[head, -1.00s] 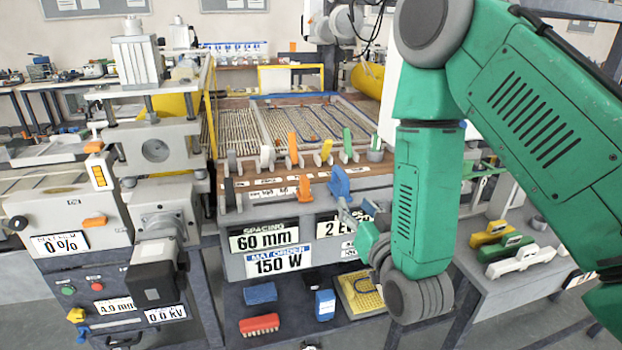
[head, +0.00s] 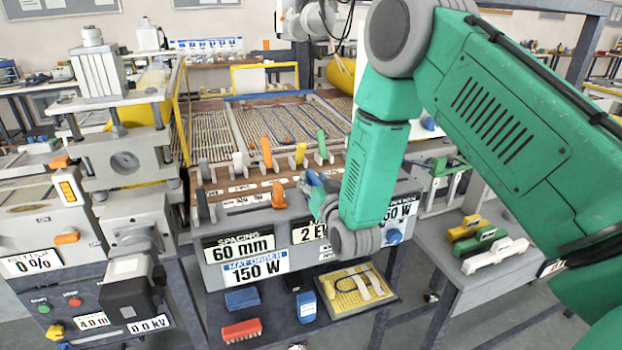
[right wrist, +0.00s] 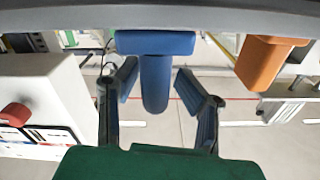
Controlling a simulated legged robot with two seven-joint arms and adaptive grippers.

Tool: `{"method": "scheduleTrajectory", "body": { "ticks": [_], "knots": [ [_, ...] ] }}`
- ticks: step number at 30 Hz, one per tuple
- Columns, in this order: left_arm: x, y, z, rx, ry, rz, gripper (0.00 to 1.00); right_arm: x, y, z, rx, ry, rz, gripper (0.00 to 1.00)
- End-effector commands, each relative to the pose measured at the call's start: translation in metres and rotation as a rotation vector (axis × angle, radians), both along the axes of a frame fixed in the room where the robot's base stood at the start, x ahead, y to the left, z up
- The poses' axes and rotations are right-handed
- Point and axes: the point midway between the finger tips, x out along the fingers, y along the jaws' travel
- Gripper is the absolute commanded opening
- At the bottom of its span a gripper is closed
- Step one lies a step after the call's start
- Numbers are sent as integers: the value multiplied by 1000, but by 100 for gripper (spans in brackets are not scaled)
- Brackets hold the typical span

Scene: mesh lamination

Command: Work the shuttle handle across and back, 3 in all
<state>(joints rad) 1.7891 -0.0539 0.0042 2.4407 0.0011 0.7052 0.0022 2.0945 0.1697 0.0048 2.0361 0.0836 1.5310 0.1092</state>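A blue handle (head: 311,180) stands on the front rail of the grey machine, and its front is partly covered by my right gripper (head: 318,194). In the right wrist view the blue handle (right wrist: 155,82) is T-shaped and lies between my two spread fingers, with gaps on both sides. My right gripper is open around it and not closed on it. An orange handle (head: 278,196) stands to its left; it also shows in the right wrist view (right wrist: 264,62). No label marks either as the shuttle. My left gripper is not in view.
Orange (head: 266,151), yellow (head: 300,152) and green (head: 321,143) levers stand close behind the rail. A bed of wires (head: 268,128) lies beyond. A grey press (head: 125,165) stands at left. A side table (head: 470,280) holds yellow, green and white pieces.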

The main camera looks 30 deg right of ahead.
Motion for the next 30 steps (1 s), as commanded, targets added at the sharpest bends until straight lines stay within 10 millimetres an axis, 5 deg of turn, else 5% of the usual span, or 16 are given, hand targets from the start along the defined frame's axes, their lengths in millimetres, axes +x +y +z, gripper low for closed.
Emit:
{"method": "scheduleTrajectory", "body": {
  "ticks": [3, 6, 17, 23, 30],
  "knots": [
    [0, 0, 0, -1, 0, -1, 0, 0, 1, -1, -1, 1, -1, 36],
    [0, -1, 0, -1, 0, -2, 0, 0, 4, 0, -4, 2, -2, 1],
    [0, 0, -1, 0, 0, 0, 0, -4, 1, 1, -7, 4, -1, 0],
    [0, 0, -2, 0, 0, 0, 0, -14, -39, 1, -4, 3, -9, 0],
    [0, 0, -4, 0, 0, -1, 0, -33, -113, 2, -3, -1, -13, 0]
  ]
}}
